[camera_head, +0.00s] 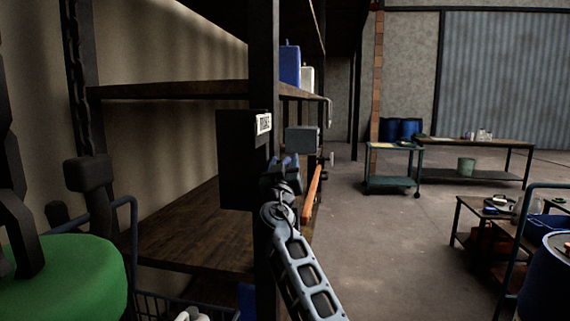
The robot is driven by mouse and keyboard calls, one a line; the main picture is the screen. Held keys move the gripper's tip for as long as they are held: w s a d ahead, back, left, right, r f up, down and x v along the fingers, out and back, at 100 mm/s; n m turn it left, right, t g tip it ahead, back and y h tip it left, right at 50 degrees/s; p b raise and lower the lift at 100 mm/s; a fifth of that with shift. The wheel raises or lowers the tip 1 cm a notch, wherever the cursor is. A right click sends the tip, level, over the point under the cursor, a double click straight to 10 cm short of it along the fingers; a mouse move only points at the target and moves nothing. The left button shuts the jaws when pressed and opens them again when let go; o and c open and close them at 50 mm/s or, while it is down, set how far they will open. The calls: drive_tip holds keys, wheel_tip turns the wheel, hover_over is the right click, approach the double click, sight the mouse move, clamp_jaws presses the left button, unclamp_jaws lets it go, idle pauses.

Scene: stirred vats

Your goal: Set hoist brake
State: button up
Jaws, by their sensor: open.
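A dark box (238,160) is fixed at the black shelf post, with a white label (264,124) whose dark lettering is too small to read surely. It may be the hoist brake's housing. A grey box (302,139) sits just right of it. An orange bar (312,194) slants beside the post below the grey box; I cannot tell whether it is a lever. My gripper (285,164) is at the end of my arm, close beside the dark box and below the grey box. It is open. Its fingers are small and dark here, and whether they touch anything is unclear.
Wooden shelves (170,90) and the black post (264,60) stand close to my arm. A green round thing (70,280) is at the lower left. A teal cart (392,166), a long table (480,145) and a blue drum (545,285) stand right. The middle floor is clear.

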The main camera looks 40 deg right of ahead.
clamp_jaws()
idle(0.4)
